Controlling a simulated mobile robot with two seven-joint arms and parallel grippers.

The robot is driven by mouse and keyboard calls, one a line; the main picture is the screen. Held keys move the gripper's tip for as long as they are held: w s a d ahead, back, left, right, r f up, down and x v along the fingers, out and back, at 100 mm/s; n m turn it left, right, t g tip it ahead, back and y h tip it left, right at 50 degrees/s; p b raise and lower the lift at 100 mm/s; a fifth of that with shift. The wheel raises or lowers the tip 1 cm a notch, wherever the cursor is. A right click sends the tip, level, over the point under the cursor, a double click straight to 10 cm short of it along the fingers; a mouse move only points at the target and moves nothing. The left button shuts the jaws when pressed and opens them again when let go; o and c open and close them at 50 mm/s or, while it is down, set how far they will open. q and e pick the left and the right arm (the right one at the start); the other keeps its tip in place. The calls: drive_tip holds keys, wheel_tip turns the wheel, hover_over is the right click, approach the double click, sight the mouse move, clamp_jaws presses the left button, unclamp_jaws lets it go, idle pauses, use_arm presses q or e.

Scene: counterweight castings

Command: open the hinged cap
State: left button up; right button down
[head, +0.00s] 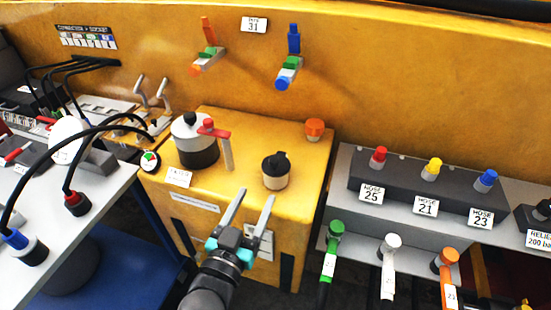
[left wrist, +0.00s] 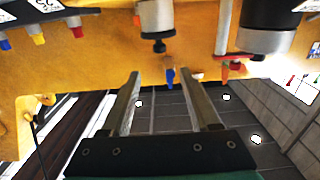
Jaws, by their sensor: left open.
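A small beige cylinder with a black cap (head: 275,163), likely the hinged cap, stands on the yellow box (head: 240,135) in the head view. The cap looks closed; its hinge is too small to make out. In the left wrist view, which is upside down, the black cap (left wrist: 158,38) shows at the top, beyond the fingertips. My left gripper (head: 255,193) is open and empty, in front of the cylinder and apart from it. Its two fingers (left wrist: 163,76) also show spread in the left wrist view. My right gripper is not in view.
Left of the cylinder stands a larger white and black canister (head: 194,138) with a red lever (head: 213,132). An orange knob (head: 314,128) sits behind right. A dark hose block (head: 425,190) is at the right. Two valve handles (head: 207,58) (head: 289,65) stick out of the back wall.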

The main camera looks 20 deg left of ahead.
sight(272, 164)
use_arm(q)
drive_tip(key=w, duration=0.8)
drive_tip(key=w+b, duration=0.1)
drive_tip(key=w, duration=0.3)
drive_tip(key=shift+w+d, duration=0.25)
drive_tip(key=shift+w, duration=0.15)
clamp_jaws()
idle(0.9)
